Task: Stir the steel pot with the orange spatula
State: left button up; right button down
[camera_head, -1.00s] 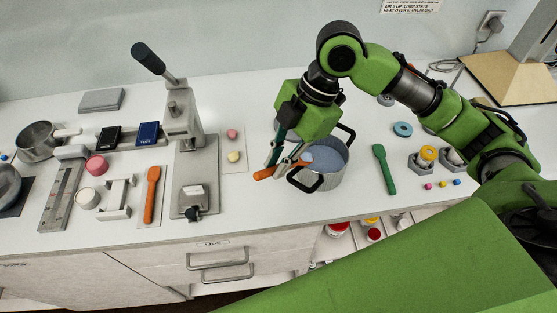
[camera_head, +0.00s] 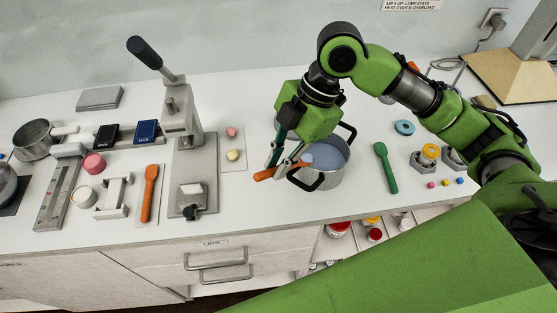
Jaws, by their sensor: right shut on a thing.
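The steel pot (camera_head: 327,177) stands upright on the counter right of centre, with two dark loop handles and pale blue contents. My right gripper (camera_head: 279,168) is just left of the pot's rim, pointing down, shut on an orange handled tool (camera_head: 264,175). The tool lies nearly level across the left rim, its far end over the pot beside the blue contents. My fingers and the near handle partly hide it, so I cannot tell whether its tip touches the contents. Another orange spatula (camera_head: 149,195) lies on a pale mat at the left. My left gripper is out of view.
A green spatula (camera_head: 386,167) lies right of the pot. A lever press (camera_head: 182,125) stands left of centre. A small mat with pink and yellow pieces (camera_head: 232,159) lies between press and pot. A saucepan (camera_head: 33,140) is far left. Bare counter lies in front of the pot.

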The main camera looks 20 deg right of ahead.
jog(key=shift+f, duration=0.45)
dwell(0.6)
jog(key=shift+s+a+p, duration=0.1)
jog(key=shift+a+p, duration=0.1)
jog(key=shift+p, duration=0.2)
jog(key=shift+a, duration=0.1)
dwell(0.6)
notch_tip(320, 180, up, 6)
jog(key=p, duration=0.8)
